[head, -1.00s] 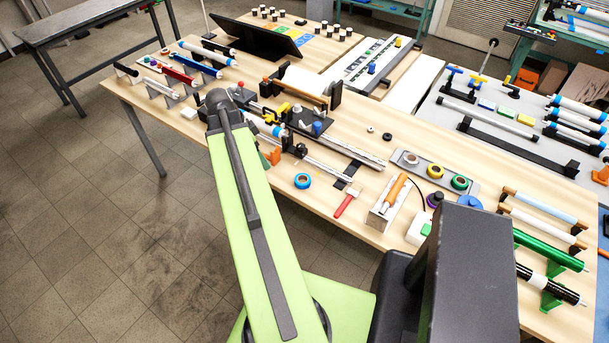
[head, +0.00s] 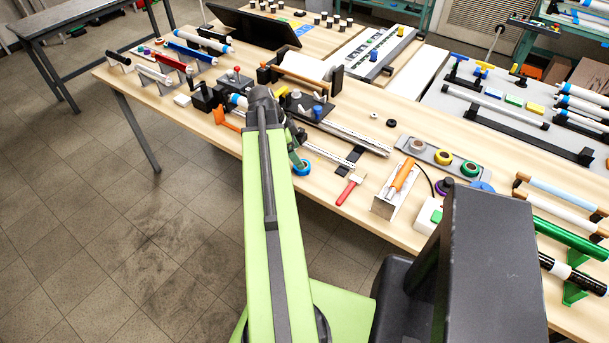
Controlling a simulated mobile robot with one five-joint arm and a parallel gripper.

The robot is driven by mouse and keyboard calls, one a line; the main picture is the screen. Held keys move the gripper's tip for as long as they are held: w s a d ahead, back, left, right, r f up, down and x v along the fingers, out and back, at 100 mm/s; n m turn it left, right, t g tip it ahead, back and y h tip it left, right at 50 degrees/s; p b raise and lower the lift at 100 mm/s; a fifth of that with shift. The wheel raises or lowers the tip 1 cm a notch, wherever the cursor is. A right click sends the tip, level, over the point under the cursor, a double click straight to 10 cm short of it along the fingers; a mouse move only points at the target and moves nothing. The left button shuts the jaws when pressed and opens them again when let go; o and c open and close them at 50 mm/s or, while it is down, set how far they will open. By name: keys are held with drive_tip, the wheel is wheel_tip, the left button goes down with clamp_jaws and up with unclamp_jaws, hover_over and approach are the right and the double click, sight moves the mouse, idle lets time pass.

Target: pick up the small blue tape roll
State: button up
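The small blue tape roll (head: 303,169) lies flat near the front edge of the wooden table, just right of my arm. Part of its upper left side is covered by the end of my arm. My gripper (head: 298,160) reaches down from behind the arm's dark end joint, right at the roll in the picture. Its fingers are small and mostly hidden. I cannot tell whether they touch the roll or are open.
A red-handled brush (head: 350,188) lies right of the roll. Metal rails (head: 335,158) stand behind it. An orange-handled tool (head: 404,175) rests on a block further right. A grey tray (head: 425,152) holds other tape rolls. An orange piece (head: 226,120) sits left of my arm.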

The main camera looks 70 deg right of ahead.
drive_tip(key=shift+s+d+f, duration=0.1)
drive_tip(key=shift+f, duration=0.2)
drive_tip(key=b+x, duration=0.4)
drive_tip(key=x, duration=0.1)
drive_tip(key=shift+w+f+b, duration=0.1)
drive_tip(key=shift+w+b, duration=0.2)
drive_tip(key=shift+w, duration=0.05)
drive_tip(key=shift+s+f, duration=0.15)
drive_tip(key=shift+f, duration=0.1)
drive_tip(key=shift+r, duration=0.2)
drive_tip(key=shift+c, duration=0.4)
